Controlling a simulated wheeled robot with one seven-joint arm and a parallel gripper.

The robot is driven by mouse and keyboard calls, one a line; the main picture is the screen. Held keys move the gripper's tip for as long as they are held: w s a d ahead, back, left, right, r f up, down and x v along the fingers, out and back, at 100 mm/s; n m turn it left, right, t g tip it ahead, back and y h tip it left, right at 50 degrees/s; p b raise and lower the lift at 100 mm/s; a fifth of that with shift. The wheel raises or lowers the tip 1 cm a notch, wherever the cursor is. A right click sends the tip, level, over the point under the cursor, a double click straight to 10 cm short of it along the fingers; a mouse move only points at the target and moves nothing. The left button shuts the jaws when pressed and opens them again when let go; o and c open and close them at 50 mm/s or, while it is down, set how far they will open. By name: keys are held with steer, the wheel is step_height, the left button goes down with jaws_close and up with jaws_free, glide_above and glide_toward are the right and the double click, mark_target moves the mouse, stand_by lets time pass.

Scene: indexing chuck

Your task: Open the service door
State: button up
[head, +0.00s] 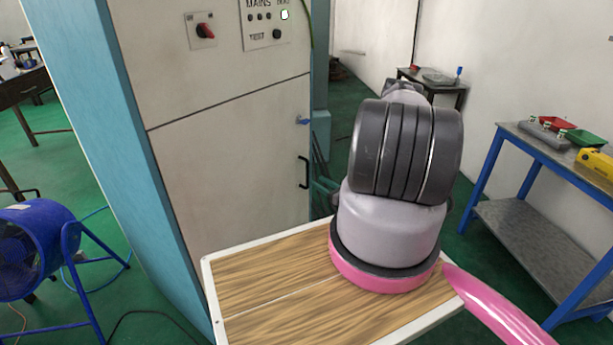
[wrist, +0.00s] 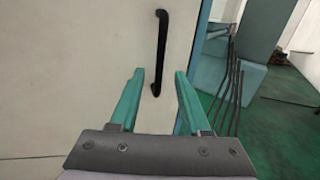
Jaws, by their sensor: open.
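The service door (head: 235,165) is the lower cream panel of a tall cabinet and looks shut. Its black bar handle (head: 303,172) stands upright near the door's right edge. A small blue latch or key (head: 302,121) sits above the handle. In the wrist view the handle (wrist: 160,50) is ahead of my gripper (wrist: 157,75), its lower end showing between the two teal fingers. The fingers are open and hold nothing; I cannot tell whether either touches the handle. In the head view my arm hides most of the gripper.
A red rotary switch (head: 205,31) and a control panel (head: 265,22) are on the cabinet above the door. A blue fan (head: 38,250) stands at left. A blue-framed bench (head: 545,150) stands at right. Thin rods (wrist: 232,85) lean beside the cabinet's right edge.

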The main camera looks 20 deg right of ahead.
mark_target(308, 186)
steer(key=x, duration=0.7)
steer(key=shift+w, duration=0.4)
jaws_close()
stand_by(1.0)
